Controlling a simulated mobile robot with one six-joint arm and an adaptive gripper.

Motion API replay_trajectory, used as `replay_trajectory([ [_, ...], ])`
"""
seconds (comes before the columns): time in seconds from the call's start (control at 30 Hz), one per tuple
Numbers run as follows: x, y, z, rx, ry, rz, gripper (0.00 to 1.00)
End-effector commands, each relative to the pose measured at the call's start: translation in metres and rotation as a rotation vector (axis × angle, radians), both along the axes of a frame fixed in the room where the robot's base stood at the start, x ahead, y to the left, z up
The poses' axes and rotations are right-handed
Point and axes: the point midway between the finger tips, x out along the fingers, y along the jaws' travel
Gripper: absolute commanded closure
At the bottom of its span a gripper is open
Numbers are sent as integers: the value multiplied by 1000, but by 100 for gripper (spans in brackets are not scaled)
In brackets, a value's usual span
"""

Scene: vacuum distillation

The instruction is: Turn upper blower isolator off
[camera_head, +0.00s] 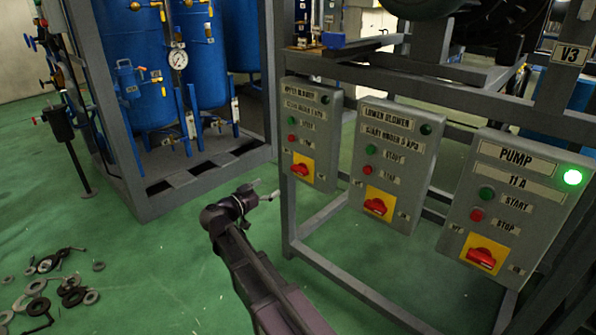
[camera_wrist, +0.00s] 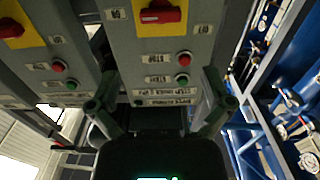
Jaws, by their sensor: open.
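The upper blower panel (camera_head: 312,140) is a grey box at the left end of the row. Its isolator (camera_head: 300,169) is a red rotary handle on a yellow plate at the panel's bottom. In the wrist view this panel (camera_wrist: 190,45) appears upside down, with the red handle (camera_wrist: 161,15) at the top edge, lying about level. Green and red buttons sit between handle and title. My gripper (camera_head: 262,197) is left of and below the panel in the head view. In the wrist view its open fingers (camera_wrist: 159,80) show before the panel, empty and apart from the handle.
The lower blower panel (camera_head: 392,165) and pump panel (camera_head: 512,205) stand to the right with similar isolators; the pump's green lamp (camera_head: 572,177) is lit. A grey frame post (camera_head: 284,110) is beside the upper panel. Loose rings (camera_head: 62,285) lie on the green floor.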

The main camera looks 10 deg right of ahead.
Motion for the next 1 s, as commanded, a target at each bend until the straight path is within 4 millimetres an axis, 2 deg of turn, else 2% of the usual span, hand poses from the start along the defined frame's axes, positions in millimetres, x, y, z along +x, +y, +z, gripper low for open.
replay_trajectory([
  [0.27, 10, -13, 0, 0, 0, -2, 0],
  [1.0, 69, -95, 0, 1, 1, -2, 0],
])
